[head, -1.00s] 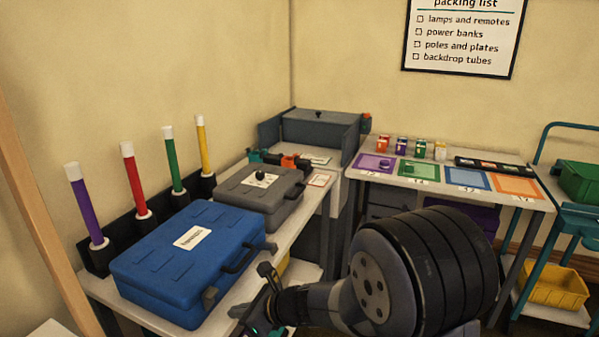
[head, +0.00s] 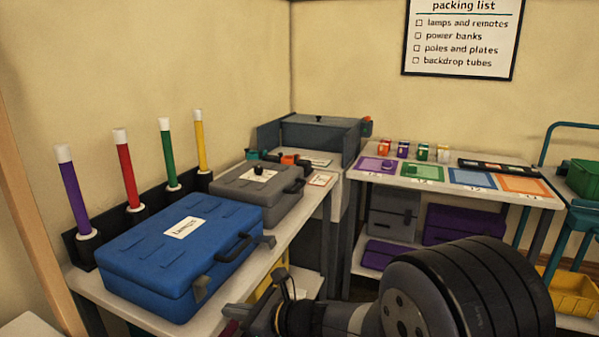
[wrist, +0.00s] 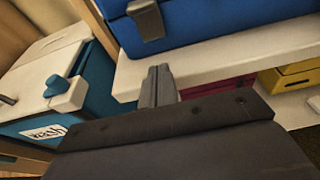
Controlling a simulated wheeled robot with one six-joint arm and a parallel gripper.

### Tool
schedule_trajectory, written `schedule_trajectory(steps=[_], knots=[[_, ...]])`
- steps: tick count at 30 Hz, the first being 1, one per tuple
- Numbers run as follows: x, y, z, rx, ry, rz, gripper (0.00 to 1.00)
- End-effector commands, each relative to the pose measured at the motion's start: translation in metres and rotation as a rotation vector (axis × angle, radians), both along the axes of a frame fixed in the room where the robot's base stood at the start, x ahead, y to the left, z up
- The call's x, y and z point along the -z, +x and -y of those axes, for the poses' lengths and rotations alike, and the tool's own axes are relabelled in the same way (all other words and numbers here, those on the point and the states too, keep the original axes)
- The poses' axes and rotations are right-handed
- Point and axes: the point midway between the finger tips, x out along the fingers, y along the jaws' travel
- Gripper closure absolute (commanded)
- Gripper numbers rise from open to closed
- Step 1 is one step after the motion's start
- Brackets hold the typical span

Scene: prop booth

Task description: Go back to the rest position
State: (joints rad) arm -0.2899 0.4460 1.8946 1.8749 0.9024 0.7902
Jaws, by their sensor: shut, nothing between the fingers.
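My gripper (wrist: 160,85) shows in the wrist view with its fingers together and nothing between them. It is in front of the white bench's front edge, below the blue case. In the head view my arm crosses the lower middle, and the gripper end is low and partly cut off by the frame's bottom edge. The blue case (head: 150,265) lies closed on the left bench (head: 285,245), and its lower part and a latch show at the top of the wrist view (wrist: 220,22).
A grey case (head: 240,200) sits behind the blue one. Purple, red, green and yellow tubes stand along the wall. The back table (head: 535,202) holds coloured mats and small boxes. A teal bin with a white lid (wrist: 45,75) is left in the wrist view. A yellow bin (head: 575,293) is at right.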

Motion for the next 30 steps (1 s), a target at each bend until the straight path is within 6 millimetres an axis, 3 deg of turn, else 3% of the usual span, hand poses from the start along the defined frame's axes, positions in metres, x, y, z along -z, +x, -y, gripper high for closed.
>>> schedule_trajectory(steps=[10, 30], knots=[[0.0133, 0.0003, -0.0002, 0.001, 0.091, 0.039, 1.0], [0.0121, 0.0005, -0.001, 0.0, 0.133, 0.056, 1.0]])
